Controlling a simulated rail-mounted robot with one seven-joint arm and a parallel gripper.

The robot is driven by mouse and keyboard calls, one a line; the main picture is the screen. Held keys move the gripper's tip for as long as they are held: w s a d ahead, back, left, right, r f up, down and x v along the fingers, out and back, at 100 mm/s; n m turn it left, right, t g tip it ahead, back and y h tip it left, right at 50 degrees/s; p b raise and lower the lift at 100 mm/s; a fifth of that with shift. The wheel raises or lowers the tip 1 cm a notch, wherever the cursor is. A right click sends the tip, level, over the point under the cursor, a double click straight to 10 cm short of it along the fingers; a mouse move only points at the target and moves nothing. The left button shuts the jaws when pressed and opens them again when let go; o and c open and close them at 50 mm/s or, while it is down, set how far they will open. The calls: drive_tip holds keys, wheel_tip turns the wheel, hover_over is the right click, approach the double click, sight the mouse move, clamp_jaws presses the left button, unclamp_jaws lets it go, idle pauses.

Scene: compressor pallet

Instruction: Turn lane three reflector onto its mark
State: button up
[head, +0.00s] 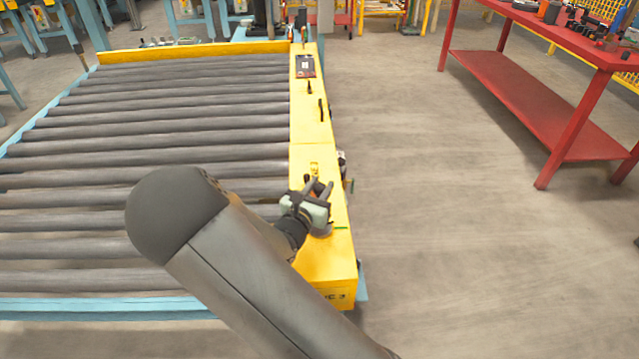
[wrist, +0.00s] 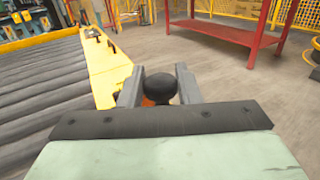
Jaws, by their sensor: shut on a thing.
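My gripper (head: 319,188) is over the near end of the yellow side rail (head: 325,262), where the end face carries a label ending in "3". In the wrist view, its two grey fingers (wrist: 158,82) are shut on a round black knob (wrist: 160,87), with a bit of orange (wrist: 147,101) showing beside it. I take this to be the lane three reflector; most of it is hidden by my gripper. In the head view, a grey round base (head: 322,231) shows below the gripper, and a short green mark (head: 340,228) lies on the rail beside it. The reflector's facing cannot be told.
The roller conveyor (head: 170,125) lies left of the rail. Farther along the rail are a dark panel (head: 305,66) and small black handles (head: 321,109). A red workbench (head: 530,100) stands at the right. The floor between bench and rail is clear.

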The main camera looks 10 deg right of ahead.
drive_tip(key=m+g+h+p, duration=0.2)
drive_tip(key=shift+w+r+m+g+h, duration=0.1)
drive_tip(key=shift+r+m+g+h, duration=0.2)
drive_tip(key=shift+h, duration=0.1)
drive_tip(key=shift+f+m+g+h, duration=0.25)
drive_tip(key=shift+m+g+h, duration=0.15)
drive_tip(key=shift+g, duration=0.1)
drive_tip(key=o, duration=0.9)
drive_tip(key=p+v, duration=0.2)
drive_tip(key=v, duration=1.5)
drive_tip(key=shift+s+a, duration=0.2)
